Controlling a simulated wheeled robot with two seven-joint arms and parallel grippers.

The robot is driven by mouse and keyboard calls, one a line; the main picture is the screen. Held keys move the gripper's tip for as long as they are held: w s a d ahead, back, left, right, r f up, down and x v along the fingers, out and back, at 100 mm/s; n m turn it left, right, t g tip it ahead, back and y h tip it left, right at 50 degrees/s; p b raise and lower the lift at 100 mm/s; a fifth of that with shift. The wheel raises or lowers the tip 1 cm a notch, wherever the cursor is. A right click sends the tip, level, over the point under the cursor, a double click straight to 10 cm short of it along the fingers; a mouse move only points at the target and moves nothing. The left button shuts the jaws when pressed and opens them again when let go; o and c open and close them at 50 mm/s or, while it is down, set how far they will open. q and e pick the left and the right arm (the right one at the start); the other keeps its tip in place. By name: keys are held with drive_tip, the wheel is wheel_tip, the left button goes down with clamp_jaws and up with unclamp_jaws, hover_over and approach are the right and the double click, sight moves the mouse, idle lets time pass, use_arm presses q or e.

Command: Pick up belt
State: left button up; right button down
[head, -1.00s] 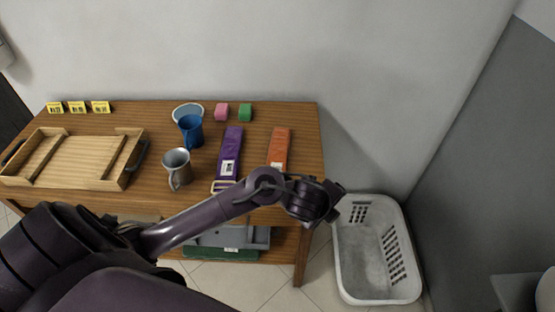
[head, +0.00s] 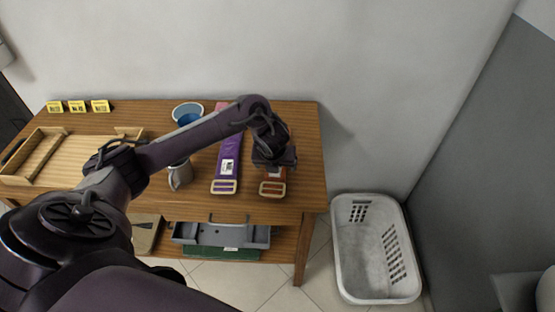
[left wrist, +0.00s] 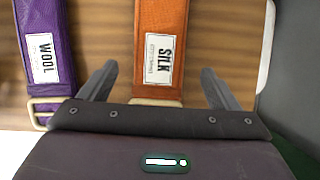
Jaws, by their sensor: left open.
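An orange belt (left wrist: 160,18) with a white label reading "SILK" lies on the wooden table. In the head view its buckle end (head: 272,188) shows below my gripper, which hides most of the rest. A purple belt (head: 227,160) lies to its left with its buckle toward the table's front edge; in the left wrist view its label reads "WOOL" (left wrist: 43,58). My left gripper (head: 273,160) is over the orange belt. In the left wrist view its fingers (left wrist: 160,85) are open, one on each side of the orange belt, with nothing held. My right gripper is not in view.
A grey tray (head: 222,234) is on the lower shelf. A white laundry basket (head: 376,290) stands right of the table.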

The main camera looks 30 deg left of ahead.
use_arm(q)
drive_tip(key=shift+x, duration=1.9)
drive_tip(key=shift+a, duration=0.1)
drive_tip(key=c, duration=1.1)
